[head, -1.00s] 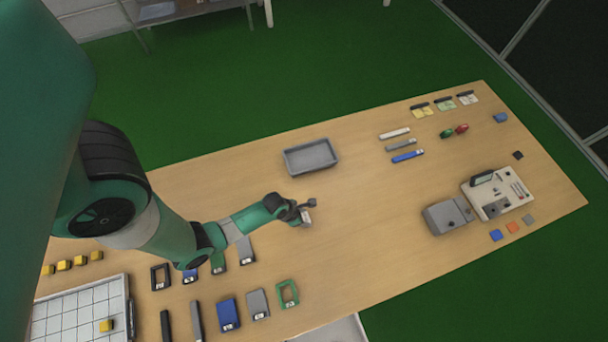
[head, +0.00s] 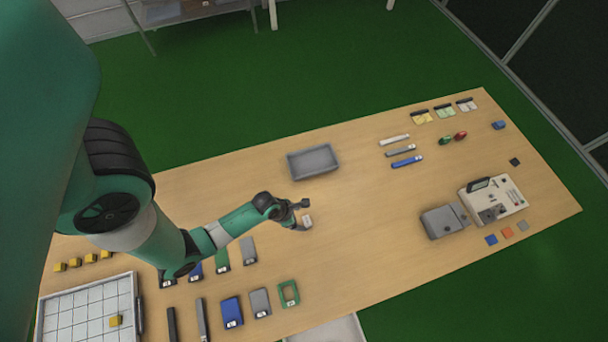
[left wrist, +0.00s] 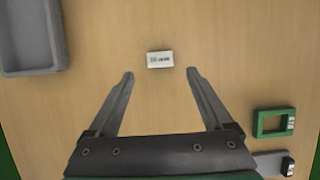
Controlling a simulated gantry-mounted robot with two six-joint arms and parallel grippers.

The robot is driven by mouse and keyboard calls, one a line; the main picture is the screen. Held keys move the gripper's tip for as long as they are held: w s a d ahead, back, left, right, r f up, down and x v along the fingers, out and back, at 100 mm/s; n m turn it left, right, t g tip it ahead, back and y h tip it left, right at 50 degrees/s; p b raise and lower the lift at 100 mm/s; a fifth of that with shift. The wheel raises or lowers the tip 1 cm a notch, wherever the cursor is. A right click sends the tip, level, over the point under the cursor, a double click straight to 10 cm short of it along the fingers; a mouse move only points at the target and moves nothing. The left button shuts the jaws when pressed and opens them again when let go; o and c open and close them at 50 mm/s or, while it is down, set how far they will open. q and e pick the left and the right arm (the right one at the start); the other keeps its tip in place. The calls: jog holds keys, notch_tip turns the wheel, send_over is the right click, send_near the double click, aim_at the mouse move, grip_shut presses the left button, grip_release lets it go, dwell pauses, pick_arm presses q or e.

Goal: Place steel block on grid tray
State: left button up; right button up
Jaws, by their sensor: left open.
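A small pale block with a printed label, seemingly the steel block (left wrist: 160,59), lies on the wooden table just beyond my left fingertips, about midway between them. In the head view the block (head: 307,221) shows beside the gripper. My left gripper (left wrist: 160,73) is open and empty, pointing down at the table; it also shows in the head view (head: 302,215). The white grid tray (head: 66,322) lies at the lower left of the table, with one yellow cube (head: 115,321) on it. My right gripper is not in view.
A grey bin (head: 313,162) stands behind the gripper. Blue, grey and green frames and plates, such as a green frame (head: 289,293), lie near the front edge. Several yellow cubes sit behind the grid tray. A tester device (head: 493,199) stands right. The table's middle is clear.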

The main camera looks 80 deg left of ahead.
pick_arm(q)
jog(key=p+v, duration=0.3)
jog(key=v, duration=0.2)
jog(key=shift+r, duration=0.1)
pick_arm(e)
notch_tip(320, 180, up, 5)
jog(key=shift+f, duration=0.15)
